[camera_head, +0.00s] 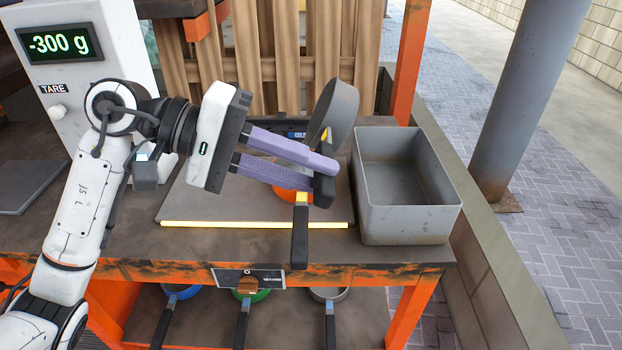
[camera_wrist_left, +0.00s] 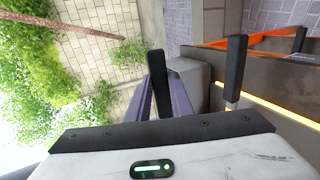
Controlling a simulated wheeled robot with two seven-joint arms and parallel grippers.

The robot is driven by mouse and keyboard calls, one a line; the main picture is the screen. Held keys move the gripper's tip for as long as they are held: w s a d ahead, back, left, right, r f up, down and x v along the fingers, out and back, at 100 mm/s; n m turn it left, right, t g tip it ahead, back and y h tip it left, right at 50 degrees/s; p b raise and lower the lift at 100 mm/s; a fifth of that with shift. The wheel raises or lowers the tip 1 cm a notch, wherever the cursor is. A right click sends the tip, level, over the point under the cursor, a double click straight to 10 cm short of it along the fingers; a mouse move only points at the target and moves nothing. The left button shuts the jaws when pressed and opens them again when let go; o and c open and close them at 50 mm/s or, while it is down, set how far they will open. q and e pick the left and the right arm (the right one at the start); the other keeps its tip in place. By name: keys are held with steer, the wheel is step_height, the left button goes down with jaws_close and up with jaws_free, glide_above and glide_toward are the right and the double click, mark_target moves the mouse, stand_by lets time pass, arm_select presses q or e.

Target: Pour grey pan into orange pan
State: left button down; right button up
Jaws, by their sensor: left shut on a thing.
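My left gripper (camera_head: 322,178) has purple fingers and is shut on the black handle of the grey pan (camera_head: 341,112). The grey pan is raised and tipped steeply onto its side, above and to the right of the orange pan. The orange pan (camera_head: 292,192) sits on the flat plate on the bench, largely hidden behind my fingers. Its black handle (camera_head: 300,240) points toward the front edge. In the left wrist view the held black handle (camera_wrist_left: 157,85) stands by the purple fingers; the grey pan's bowl cannot be made out there. The pans' contents are hidden. My right gripper is not in view.
A grey open bin (camera_head: 405,215) stands at the bench's right end. A scale display (camera_head: 60,44) at back left reads -300 g. A glowing yellow strip (camera_head: 255,225) edges the plate. More pans (camera_head: 245,296) lie on the shelf below. An orange post (camera_head: 411,60) rises behind.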

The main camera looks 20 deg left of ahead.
arm_select(q)
steer(key=shift+a+f+h+b, duration=0.1)
steer(key=shift+a+h+b, duration=0.3)
steer(key=shift+b, duration=1)
steer(key=shift+s+a+f+t+h+b, duration=0.2)
steer(key=shift+h+b, duration=0.6)
steer(key=shift+b, duration=1.4)
steer(key=shift+a+f+h+b, duration=0.1)
steer(key=shift+a+h+b, duration=0.2)
steer(key=shift+b, duration=0.75)
steer(key=h+b, duration=0.1)
steer(key=b, duration=0.2)
steer(key=a+t+b, duration=0.1)
steer(key=b, duration=0.2)
steer(key=shift+s+h+b, duration=0.25)
steer(key=shift+h+b, duration=0.1)
steer(key=shift+h, duration=0.05)
steer(key=shift+a+b, duration=0.15)
steer(key=shift+b, duration=0.15)
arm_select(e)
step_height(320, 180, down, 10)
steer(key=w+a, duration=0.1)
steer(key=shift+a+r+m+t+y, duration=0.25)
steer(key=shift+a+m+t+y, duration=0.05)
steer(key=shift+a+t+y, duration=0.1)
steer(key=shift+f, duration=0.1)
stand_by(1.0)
